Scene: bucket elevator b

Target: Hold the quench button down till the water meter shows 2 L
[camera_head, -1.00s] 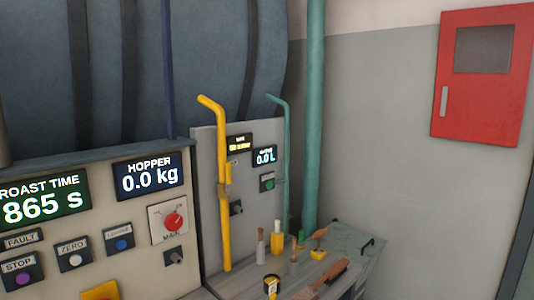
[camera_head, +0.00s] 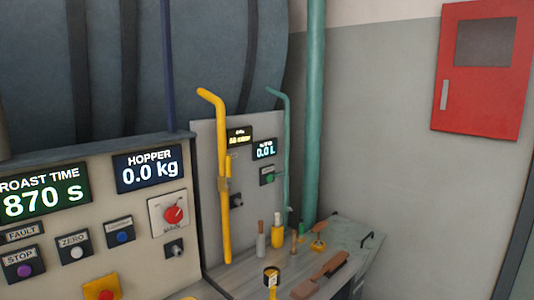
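The water meter (camera_head: 264,150) is a small dark display on the grey panel, and it reads 0.0 L. Just below it is a green push button (camera_head: 268,177) on a dark plate. It sits where a quench button could be, but its label is too small to read. A teal pipe with a bent top (camera_head: 287,150) runs down close to the right of the button. Neither of my grippers shows in the view, and nothing touches the green button.
The nearer panel carries the HOPPER display (camera_head: 148,170), a red MAIN knob (camera_head: 173,214) and a purple STOP button (camera_head: 25,270). Several tools and small items stand on the bench (camera_head: 245,268). A red cabinet (camera_head: 484,120) hangs on the wall.

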